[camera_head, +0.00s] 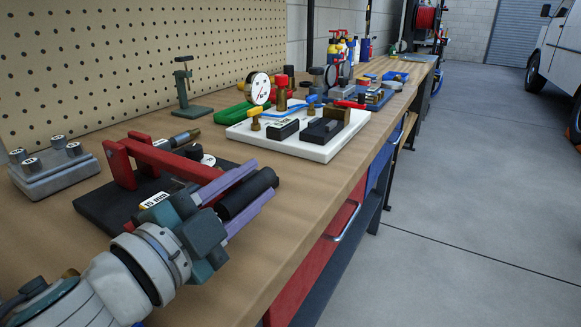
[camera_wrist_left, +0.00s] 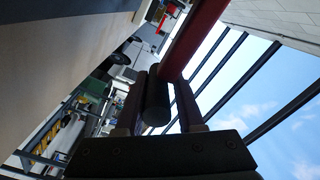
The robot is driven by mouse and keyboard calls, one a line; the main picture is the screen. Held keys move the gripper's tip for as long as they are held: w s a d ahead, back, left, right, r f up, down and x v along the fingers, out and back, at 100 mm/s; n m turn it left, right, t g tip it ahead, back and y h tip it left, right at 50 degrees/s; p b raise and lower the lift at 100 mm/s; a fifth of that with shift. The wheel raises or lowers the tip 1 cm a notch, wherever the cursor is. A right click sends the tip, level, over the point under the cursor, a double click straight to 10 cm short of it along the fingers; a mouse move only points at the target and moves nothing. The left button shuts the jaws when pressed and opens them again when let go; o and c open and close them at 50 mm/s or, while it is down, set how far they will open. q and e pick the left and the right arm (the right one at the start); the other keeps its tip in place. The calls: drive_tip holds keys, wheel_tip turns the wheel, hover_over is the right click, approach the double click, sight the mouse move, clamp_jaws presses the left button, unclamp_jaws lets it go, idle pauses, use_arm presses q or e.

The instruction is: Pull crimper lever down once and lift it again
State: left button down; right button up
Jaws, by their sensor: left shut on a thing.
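The crimper stands on the near part of the bench, with a black base plate (camera_head: 92,207) and a red upright and lever (camera_head: 165,160). The lever runs out toward the right, close to level in the head view, and ends in a black handle (camera_head: 240,198). My left gripper (camera_head: 262,178) is shut on this handle, one purple finger on each side. In the left wrist view the handle (camera_wrist_left: 156,104) sits between the fingers, and the red lever (camera_wrist_left: 195,35) runs up from it. My gripper and forearm hide part of the base. My right gripper is not in view.
A grey block with several posts (camera_head: 55,170) stands at the left. A white board with fittings and a gauge (camera_head: 315,148) lies just beyond the crimper. A green stand (camera_head: 190,108) is near the pegboard. The bench's front edge and open floor are at the right.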

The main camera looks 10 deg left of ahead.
use_arm(q)
drive_tip(key=shift+s+f, duration=0.1)
drive_tip(key=shift+f, duration=0.25)
drive_tip(key=shift+r+n+p, duration=0.3)
drive_tip(key=shift+r+p, duration=0.65)
drive_tip(key=r+n+p, duration=0.1)
drive_tip(key=r+p, duration=0.1)
drive_tip(key=r+n+p, duration=0.1)
drive_tip(key=r+p, duration=0.2)
drive_tip(key=a+r+p, duration=0.1)
drive_tip(key=r+p, duration=0.1)
drive_tip(key=p, duration=0.1)
drive_tip(key=shift+w+r+n, duration=0.2)
drive_tip(key=shift+w+n, duration=0.05)
drive_tip(key=shift+n, duration=0.15)
drive_tip(key=w+a+r+n+p, duration=0.4)
drive_tip(key=a+r+n+p, duration=0.3)
drive_tip(key=a+r+p, duration=0.4)
wheel_tip(320, 180, up, 2)
drive_tip(key=shift+a+r+n+p, duration=0.25)
drive_tip(key=shift+a+n+p, duration=0.1)
drive_tip(key=shift+a, duration=0.1)
drive_tip(key=shift+w+a, duration=0.1)
